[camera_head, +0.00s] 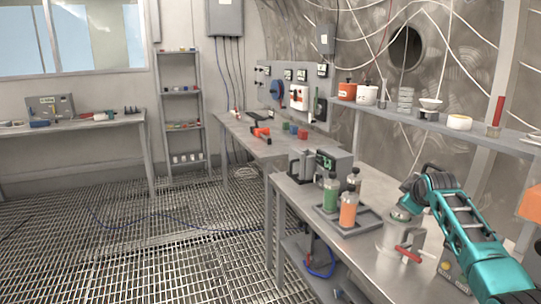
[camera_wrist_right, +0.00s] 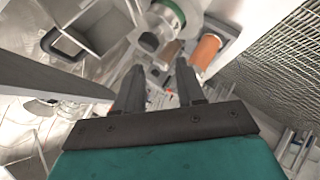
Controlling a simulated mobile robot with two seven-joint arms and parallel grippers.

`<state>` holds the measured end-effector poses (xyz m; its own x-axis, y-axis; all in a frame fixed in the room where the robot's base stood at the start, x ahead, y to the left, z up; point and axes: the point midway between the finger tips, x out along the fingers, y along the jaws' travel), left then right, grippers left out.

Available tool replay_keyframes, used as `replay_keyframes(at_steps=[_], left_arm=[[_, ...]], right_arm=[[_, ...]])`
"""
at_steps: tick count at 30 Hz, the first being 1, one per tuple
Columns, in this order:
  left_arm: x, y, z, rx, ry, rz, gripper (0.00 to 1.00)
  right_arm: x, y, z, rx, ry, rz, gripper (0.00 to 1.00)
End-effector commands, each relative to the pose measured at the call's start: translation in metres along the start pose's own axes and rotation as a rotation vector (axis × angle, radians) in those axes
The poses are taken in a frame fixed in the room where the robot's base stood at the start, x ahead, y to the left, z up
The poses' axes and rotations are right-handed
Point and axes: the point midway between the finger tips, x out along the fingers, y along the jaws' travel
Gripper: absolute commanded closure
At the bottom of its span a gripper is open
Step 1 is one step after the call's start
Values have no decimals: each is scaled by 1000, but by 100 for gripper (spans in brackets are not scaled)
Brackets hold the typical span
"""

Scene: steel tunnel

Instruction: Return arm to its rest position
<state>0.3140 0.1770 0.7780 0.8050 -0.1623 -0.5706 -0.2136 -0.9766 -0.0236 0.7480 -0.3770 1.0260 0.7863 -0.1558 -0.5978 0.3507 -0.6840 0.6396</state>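My right arm (camera_head: 465,230) is teal and comes in from the lower right in the head view, bent over the right-hand workbench. The fingers of my right gripper (camera_wrist_right: 160,68) show in the wrist view, dark and apart, with nothing clearly held between them. In the head view its fingers cannot be made out. A metal vessel with a red handle (camera_head: 400,246) stands on the bench just below the bent arm. My left arm and gripper are not in view.
A tray (camera_head: 372,222) on the right-hand bench holds a green bottle (camera_head: 331,194), an orange bottle (camera_head: 348,210) and another bottle. A grey device (camera_head: 335,165) stands behind. A wall shelf (camera_head: 455,130) runs above the bench. The grated floor (camera_head: 150,245) at left looks clear apart from a cable.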

Motion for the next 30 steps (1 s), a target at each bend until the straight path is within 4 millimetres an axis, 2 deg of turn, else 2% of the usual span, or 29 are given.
replay_keyframes(at_steps=[1,5,8,12,14,18,24,30], left_arm=[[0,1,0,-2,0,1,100],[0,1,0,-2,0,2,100],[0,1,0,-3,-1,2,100],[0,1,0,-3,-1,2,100],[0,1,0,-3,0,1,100],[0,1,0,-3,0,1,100],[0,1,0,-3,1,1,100],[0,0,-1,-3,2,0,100]], right_arm=[[3,-28,9,4,-10,-29,61],[-1,-97,33,38,-45,-98,61],[-13,-149,54,73,-74,-151,61],[-42,-218,85,131,-121,-221,61],[-59,-245,98,159,-143,-250,61],[-106,-300,129,235,-200,-311,61],[-189,-358,169,358,-294,-383,61],[-255,-382,192,458,-370,-417,61]])
